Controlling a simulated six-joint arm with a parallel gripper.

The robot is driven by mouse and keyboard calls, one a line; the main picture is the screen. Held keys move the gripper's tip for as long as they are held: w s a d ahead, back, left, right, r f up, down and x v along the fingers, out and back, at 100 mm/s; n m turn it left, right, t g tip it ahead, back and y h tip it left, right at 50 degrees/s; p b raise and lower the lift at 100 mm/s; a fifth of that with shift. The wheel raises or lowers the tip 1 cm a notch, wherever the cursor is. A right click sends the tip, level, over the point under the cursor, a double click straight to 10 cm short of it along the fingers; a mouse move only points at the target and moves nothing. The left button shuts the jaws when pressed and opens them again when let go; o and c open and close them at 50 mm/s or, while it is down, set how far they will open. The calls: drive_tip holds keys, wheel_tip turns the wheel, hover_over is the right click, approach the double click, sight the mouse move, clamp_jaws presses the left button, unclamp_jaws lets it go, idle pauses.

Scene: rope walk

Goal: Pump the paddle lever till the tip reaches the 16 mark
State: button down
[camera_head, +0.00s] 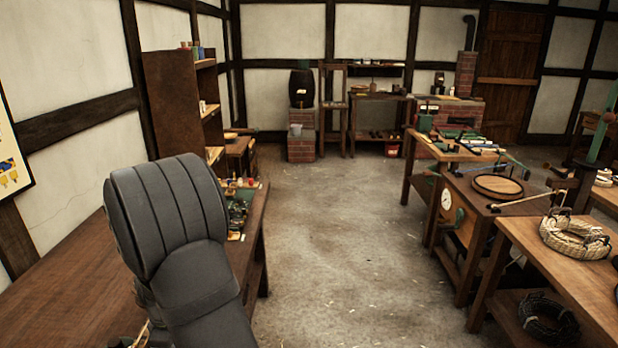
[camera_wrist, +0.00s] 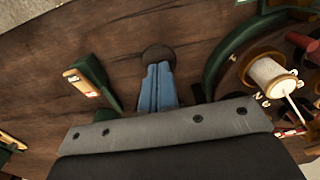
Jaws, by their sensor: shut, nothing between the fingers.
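In the wrist view my gripper (camera_wrist: 158,66) shows as two blue fingers held together, with nothing between them. A dark round piece (camera_wrist: 158,54) lies just beyond the fingertips; whether they touch it, and whether it is the lever's paddle, I cannot tell. A curved green frame (camera_wrist: 213,66) stands to the right of the fingers. Right of it is a pale spool-like part (camera_wrist: 271,82) with a thin cream rod, and small lettering beside it. I cannot make out a 16 mark or tell which part is the tip. In the head view my arm hides the gripper.
A green block with a labelled wooden face (camera_wrist: 90,82) lies left of the fingers on the dark wooden bench (camera_wrist: 120,35). In the head view, small items crowd the left bench (camera_head: 75,275) beyond my arm. The floor (camera_head: 330,230) between the benches is clear.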

drive_tip(key=shift+f, duration=0.65)
idle(0.5)
drive_tip(key=shift+r, duration=0.1)
drive_tip(key=shift+a+r, duration=0.1)
drive_tip(key=shift+r, duration=3)
drive_tip(key=shift+f, duration=1.7)
drive_tip(key=shift+r, duration=1.75)
